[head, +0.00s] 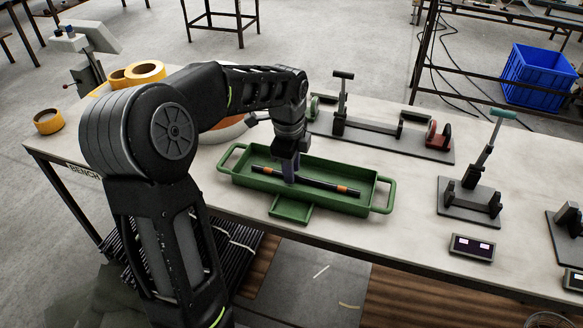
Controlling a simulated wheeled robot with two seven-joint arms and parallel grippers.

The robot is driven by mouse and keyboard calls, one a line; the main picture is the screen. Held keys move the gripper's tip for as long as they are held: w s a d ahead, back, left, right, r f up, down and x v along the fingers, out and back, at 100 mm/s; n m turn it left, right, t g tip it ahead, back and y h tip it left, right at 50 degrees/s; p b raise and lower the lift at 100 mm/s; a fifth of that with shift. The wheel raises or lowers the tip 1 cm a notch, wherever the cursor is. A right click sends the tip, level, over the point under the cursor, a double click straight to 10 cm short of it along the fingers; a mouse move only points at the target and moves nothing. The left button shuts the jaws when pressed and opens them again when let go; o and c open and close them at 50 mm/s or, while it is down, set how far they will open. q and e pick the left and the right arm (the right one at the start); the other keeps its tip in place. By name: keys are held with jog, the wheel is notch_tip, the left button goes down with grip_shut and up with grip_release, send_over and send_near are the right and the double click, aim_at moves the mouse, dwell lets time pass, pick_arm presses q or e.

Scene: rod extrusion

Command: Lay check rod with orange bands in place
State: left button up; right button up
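The black check rod with orange bands (318,183) lies lengthwise within the green tray (382,194), one orange band near each end. My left gripper (290,177) reaches down into the tray, with its fingers at the rod left of its middle. The fingers hide that part of the rod. I cannot tell whether they are closed on it or whether the rod is lifted off the tray floor. My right gripper is not in view.
A fixture with an upright lever (343,105) and a red wheel (438,136) stands behind the tray. A lever clamp (474,190) and a small display box (472,248) are to the right. Tape rolls (145,73) are at the back left. Bare bench lies right of the tray.

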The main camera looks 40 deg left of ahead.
pick_arm(q)
jog(key=shift+o, duration=1)
notch_tip(320, 180, up, 8)
jog(key=shift+s+d+b, duration=0.15)
jog(key=shift+s+b, duration=0.15)
jog(key=shift+s, duration=0.1)
jog(key=shift+f, duration=0.15)
